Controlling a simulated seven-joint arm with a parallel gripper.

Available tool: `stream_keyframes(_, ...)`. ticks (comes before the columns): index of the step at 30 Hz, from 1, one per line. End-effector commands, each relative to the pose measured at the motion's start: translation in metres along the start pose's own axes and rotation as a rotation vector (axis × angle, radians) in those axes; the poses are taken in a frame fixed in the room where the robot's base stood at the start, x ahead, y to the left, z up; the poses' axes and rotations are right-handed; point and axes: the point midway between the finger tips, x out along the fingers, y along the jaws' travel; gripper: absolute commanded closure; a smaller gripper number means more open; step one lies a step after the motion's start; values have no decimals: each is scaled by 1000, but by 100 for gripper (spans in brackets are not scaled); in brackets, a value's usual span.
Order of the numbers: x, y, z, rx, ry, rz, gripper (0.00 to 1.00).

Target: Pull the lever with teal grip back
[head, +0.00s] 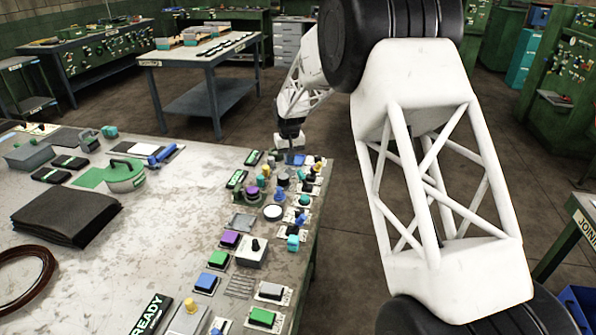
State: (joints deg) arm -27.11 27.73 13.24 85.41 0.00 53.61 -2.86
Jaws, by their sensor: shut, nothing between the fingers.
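Several teal-topped controls show in the head view. A teal grip (293,241) stands near the right edge of the control table, among small knobs and levers. Another teal piece (110,131) sits far back on the left of the table. I cannot tell for certain which belongs to the lever. My gripper (291,157) is at the far right corner of the table, above the back end of the row of controls, and is apart from both teal pieces. It is shut and looks empty. Its fingertips are small and partly lost among the controls.
Coloured push buttons, such as a purple one (230,239) and a blue one (206,283), line the table's right side. The middle of the table (165,235) is mostly clear.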

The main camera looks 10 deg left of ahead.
Motion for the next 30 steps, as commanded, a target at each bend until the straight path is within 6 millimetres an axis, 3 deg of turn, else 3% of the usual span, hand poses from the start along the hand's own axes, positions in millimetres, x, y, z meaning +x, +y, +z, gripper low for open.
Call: stream_keyframes(30,31,0,0,0,0,0,100)
